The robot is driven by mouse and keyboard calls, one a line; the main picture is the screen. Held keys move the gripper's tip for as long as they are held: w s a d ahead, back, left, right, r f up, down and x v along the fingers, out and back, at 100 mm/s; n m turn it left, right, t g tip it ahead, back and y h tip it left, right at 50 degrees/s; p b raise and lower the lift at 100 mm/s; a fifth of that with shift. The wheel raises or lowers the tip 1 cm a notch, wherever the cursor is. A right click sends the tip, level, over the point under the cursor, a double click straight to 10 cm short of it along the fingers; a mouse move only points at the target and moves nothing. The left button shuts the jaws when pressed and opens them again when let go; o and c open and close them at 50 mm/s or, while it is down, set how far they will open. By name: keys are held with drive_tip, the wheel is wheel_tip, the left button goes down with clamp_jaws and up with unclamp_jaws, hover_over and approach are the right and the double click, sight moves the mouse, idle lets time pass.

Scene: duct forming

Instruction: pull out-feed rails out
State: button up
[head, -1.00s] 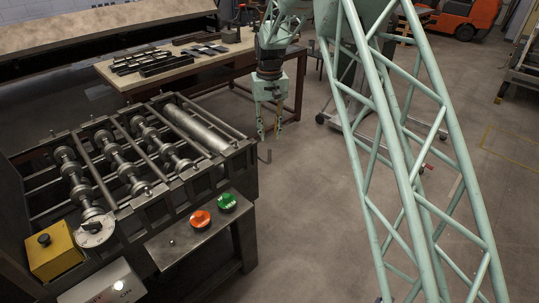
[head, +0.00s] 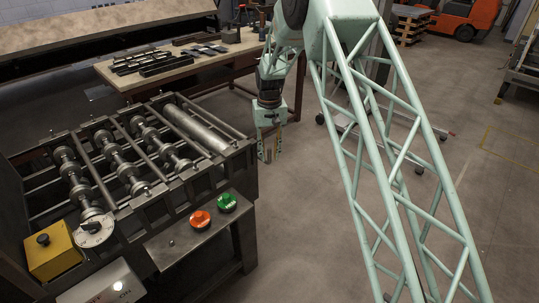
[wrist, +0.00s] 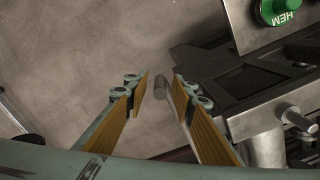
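The roll-forming machine (head: 130,165) stands at the left in the head view, with several rows of rollers and bars. My gripper (head: 270,157) hangs pointing down just off the machine's right end. In the wrist view my gripper (wrist: 162,77) is open, its two yellow-padded fingers apart. The machine's dark end frame (wrist: 245,85) is right of the fingers. The out-feed rails cannot be clearly picked out, and my gripper hides part of that end.
A green button (head: 227,202) and a red button (head: 200,220) sit on the machine's front shelf. A table (head: 215,70) with dark metal parts stands behind. The floor (head: 310,225) right of the machine is clear.

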drive_tip(key=shift+f, duration=0.1)
drive_tip(key=shift+c, duration=0.2)
clamp_jaws()
